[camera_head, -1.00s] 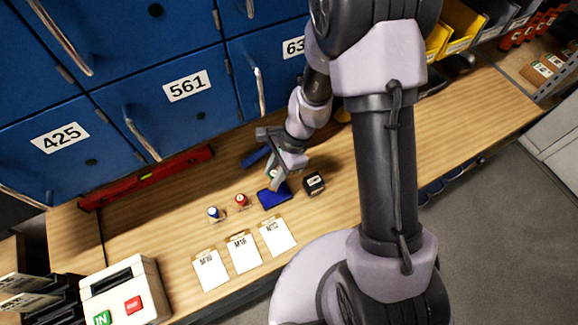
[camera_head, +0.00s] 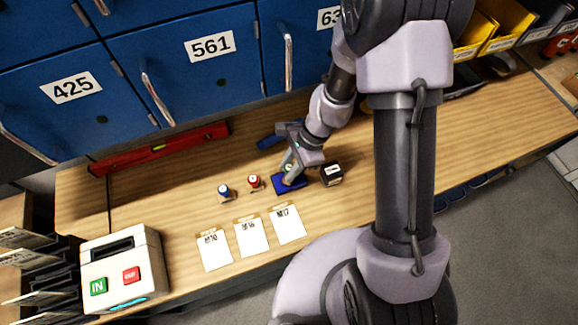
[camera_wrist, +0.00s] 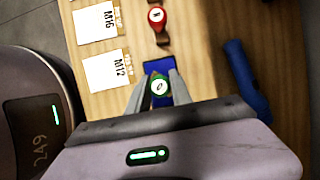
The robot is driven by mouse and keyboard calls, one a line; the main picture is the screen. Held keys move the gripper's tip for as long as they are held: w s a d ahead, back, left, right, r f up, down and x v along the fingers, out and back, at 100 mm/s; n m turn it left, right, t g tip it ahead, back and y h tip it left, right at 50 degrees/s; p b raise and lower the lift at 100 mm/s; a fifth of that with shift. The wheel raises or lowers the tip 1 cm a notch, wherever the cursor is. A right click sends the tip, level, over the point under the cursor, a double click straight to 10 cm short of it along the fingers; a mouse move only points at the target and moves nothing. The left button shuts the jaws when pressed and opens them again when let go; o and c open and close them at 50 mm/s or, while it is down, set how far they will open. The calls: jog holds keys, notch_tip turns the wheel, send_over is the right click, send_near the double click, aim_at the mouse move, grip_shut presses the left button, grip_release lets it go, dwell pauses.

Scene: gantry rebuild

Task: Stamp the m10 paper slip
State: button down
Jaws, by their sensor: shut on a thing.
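The m10 paper slip (camera_head: 214,252) lies on the wooden bench, leftmost of three white slips. My gripper (camera_head: 289,180) is shut on a stamp with a green-ringed top (camera_wrist: 159,87), held upright between the fingers. The gripper and stamp are at the blue ink pad (camera_head: 301,184), which also shows in the wrist view (camera_wrist: 152,68). Whether the stamp's face touches the pad is hidden. A red stamp (camera_head: 254,182) and a blue stamp (camera_head: 225,192) stand left of the pad.
The M16 slip (camera_head: 252,238) and M12 slip (camera_head: 287,225) lie right of the m10 slip. A black block (camera_head: 332,174) stands close right of the pad. A white machine with IN and OUT buttons (camera_head: 122,270) is at the left. Blue lockers (camera_head: 190,80) back the bench.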

jog(key=shift+f+b, duration=0.6)
jog(key=shift+b, duration=0.1)
dwell(1.6)
notch_tip(320, 180, up, 7)
jog(key=p, duration=0.6)
jog(key=shift+r, duration=0.15)
